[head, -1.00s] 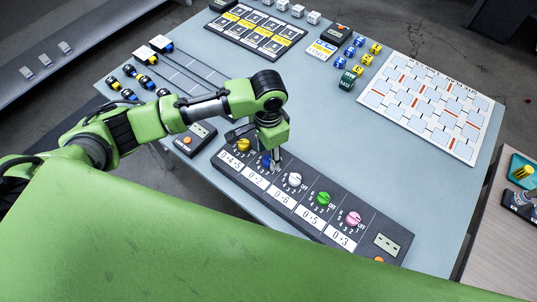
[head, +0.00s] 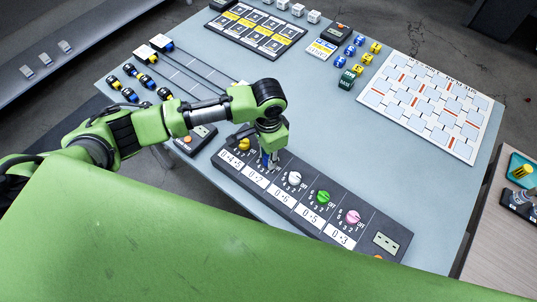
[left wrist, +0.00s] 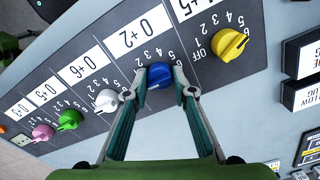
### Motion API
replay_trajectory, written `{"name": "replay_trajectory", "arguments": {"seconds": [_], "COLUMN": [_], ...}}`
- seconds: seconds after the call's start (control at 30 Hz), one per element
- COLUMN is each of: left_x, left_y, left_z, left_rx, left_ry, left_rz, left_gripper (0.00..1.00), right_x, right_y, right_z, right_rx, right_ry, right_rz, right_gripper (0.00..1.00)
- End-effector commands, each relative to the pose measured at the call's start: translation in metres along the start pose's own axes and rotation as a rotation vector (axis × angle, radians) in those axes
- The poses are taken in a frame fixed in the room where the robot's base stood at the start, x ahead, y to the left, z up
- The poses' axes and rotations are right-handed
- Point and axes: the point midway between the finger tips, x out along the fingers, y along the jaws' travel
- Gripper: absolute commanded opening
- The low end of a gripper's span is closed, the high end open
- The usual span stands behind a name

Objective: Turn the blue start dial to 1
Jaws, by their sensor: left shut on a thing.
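The blue start dial (left wrist: 159,76) sits on the dark control panel (head: 370,222), between the yellow dial (left wrist: 229,44) and the white dial (left wrist: 107,100). A label reading 0 and 2 is beside it in the left wrist view. My left gripper (head: 268,163) points down over the panel and is shut on the blue dial, with one finger on each side in the left wrist view (left wrist: 160,86). The fingers partly hide the dial and its scale, so I cannot read its setting. My right gripper is not in view.
A green dial (head: 323,197) and a pink dial (head: 352,217) follow along the panel. A small dark box (head: 196,138) lies left of it. Blue and yellow blocks (head: 359,60) and a white chart board (head: 428,107) lie farther back. The middle of the table is clear.

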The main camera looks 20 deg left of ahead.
Motion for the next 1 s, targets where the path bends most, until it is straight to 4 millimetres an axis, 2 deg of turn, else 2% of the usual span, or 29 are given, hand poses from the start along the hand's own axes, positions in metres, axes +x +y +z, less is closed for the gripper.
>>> {"name": "replay_trajectory", "arguments": {"seconds": [0.5,1.0], "left_x": [-0.003,-0.001], "left_y": [0.000,0.000], "left_z": [0.000,0.000], "left_rx": [0.308,0.496], "left_ry": [-0.001,0.000], "left_rz": [0.001,0.000], "left_gripper": [0.03,0.03], "right_x": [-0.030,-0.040], "right_y": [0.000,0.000], "right_z": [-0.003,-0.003], "right_rx": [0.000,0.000], "right_ry": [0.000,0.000], "right_rz": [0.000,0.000], "right_gripper": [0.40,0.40]}}
